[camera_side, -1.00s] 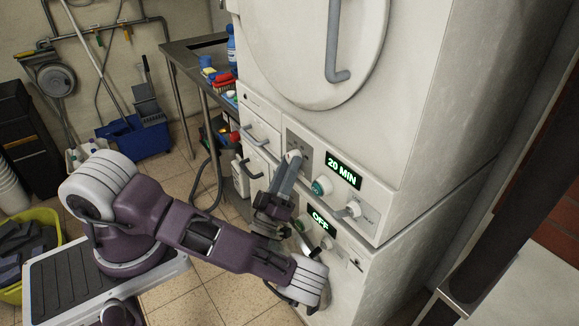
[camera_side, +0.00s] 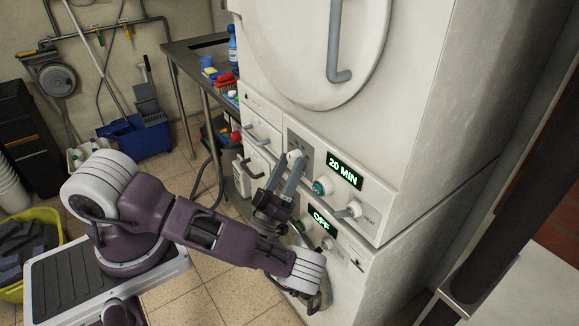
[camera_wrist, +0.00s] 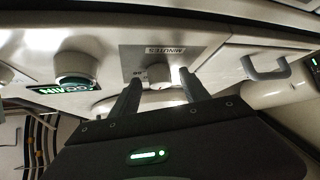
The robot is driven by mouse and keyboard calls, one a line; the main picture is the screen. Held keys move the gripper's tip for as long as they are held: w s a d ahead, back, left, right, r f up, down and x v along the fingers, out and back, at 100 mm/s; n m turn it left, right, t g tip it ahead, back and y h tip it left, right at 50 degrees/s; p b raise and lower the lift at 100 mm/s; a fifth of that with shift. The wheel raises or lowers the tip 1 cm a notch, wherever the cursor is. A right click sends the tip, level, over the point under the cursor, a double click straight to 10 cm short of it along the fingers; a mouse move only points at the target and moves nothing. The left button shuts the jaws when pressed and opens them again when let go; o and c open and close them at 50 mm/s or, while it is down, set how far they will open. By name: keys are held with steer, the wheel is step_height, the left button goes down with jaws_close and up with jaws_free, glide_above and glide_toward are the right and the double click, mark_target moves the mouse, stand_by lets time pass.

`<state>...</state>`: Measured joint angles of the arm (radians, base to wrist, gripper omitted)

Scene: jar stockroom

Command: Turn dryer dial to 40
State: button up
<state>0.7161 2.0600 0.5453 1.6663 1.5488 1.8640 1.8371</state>
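The dryer's minutes dial is a white knob (camera_side: 295,157) on a grey plate, left of a green-lit display (camera_side: 345,170) reading 20 MIN. In the wrist view the knob (camera_wrist: 158,97) sits below the upside-down MINUTES label (camera_wrist: 164,50). My gripper (camera_side: 286,165) is at the knob with its fingers apart. In the wrist view the gripper (camera_wrist: 160,84) has one finger on each side of the knob. The knob's pointer and most scale marks cannot be read.
A green-ringed button (camera_side: 322,187) and a white heat knob (camera_side: 353,209) flank the display's lower side. A lower panel display (camera_side: 321,221) reads OFF. A drawer handle (camera_side: 262,133) is left of the dial. A metal table (camera_side: 176,53) stands behind.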

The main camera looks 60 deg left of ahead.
steer(key=shift+r, duration=0.1)
step_height(320, 180, up, 10)
steer(key=shift+f, duration=0.1)
stand_by(0.4)
